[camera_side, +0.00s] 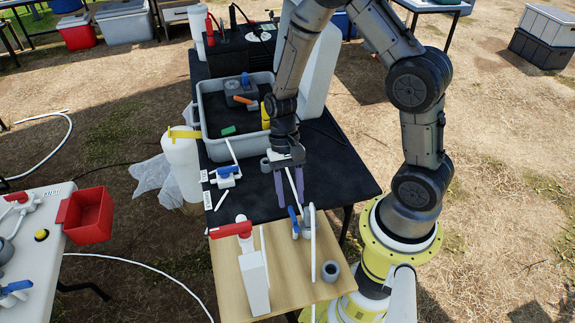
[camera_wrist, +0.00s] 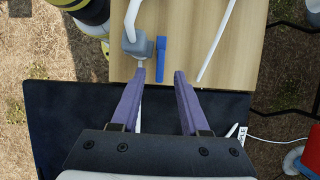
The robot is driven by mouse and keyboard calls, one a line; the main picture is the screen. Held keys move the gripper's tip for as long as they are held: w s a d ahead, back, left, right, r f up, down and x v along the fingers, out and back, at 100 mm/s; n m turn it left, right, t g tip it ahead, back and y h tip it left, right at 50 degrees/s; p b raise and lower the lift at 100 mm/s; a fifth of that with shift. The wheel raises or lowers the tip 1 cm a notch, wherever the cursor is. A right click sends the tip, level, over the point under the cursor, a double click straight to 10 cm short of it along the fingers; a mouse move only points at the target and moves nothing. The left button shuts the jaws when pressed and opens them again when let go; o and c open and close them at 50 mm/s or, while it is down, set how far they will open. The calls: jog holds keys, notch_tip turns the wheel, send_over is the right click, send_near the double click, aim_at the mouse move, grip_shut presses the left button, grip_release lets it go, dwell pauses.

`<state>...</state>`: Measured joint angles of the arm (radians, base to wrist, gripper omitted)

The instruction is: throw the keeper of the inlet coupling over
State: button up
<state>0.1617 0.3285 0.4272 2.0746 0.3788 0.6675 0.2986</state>
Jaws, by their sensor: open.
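A grey coupling (camera_wrist: 137,46) with a white pipe sits at the near edge of the wooden board (camera_wrist: 215,50) in the wrist view. A blue keeper lever (camera_wrist: 161,60) stands beside it, to its right. In the side view the blue lever (camera_side: 293,217) leans upright next to the grey coupling (camera_side: 306,224). My gripper (camera_wrist: 160,76) is open and its purple fingers point at the lever. In the wrist view the lever lies just past the fingertips, between their lines, with nothing gripped. In the side view my gripper (camera_side: 296,203) is above the board's back edge; contact cannot be told.
A grey tub (camera_side: 207,133) and a small blue-handled valve (camera_side: 226,173) are on the black table. White pipes rise close by the coupling.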

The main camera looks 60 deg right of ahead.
jog(key=v, duration=1)
jog(key=shift+r, duration=0.15)
jog(key=shift+a, duration=0.1)
jog(key=s+a+r+n+t+h, duration=0.1)
jog(key=s+r+n+t, duration=0.1)
jog(key=r, duration=0.5)
jog(key=s+a+r+n+t+h, duration=0.1)
jog(key=s+a+r+t, duration=0.15)
jog(key=r, duration=0.35)
jog(key=s+d+r+n+t+h, duration=0.1)
jog(key=s+r+n+t, duration=0.1)
jog(key=s+n+t, duration=0.2)
jog(key=s+n, duration=0.2)
jog(key=s, duration=0.1)
jog(key=shift+s+d+r, duration=0.35)
jog(key=shift+s+r, duration=0.05)
